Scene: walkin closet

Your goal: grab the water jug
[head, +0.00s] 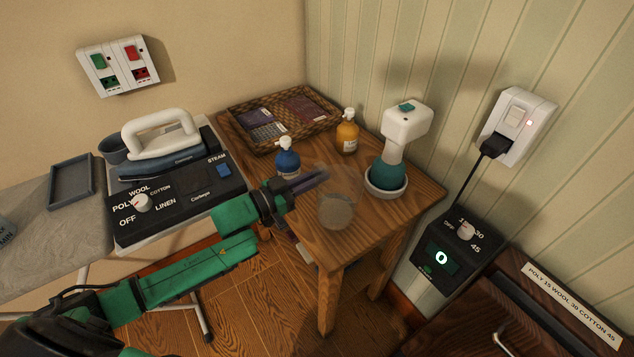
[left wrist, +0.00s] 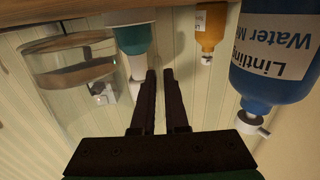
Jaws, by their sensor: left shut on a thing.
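The water jug (head: 338,211) is clear glass with some water low inside, near the front of the small wooden table (head: 375,226). In the left wrist view the jug (left wrist: 68,62) is at the upper left, shown upside down, beside the fingers. My left gripper (head: 318,179) is at the jug's upper left side. Its two dark fingers (left wrist: 160,84) are close together with a narrow gap, shut on the jug; the clear part between them is hard to make out. I cannot tell whether the jug rests on the table. My right gripper is not in view.
A blue bottle (head: 287,160) stands close behind my left gripper. An amber bottle (head: 347,134), a white-and-teal steamer (head: 393,150) in a dish and a wicker tray (head: 235,106) are farther back. An iron (head: 160,153) sits left on its station (head: 190,203).

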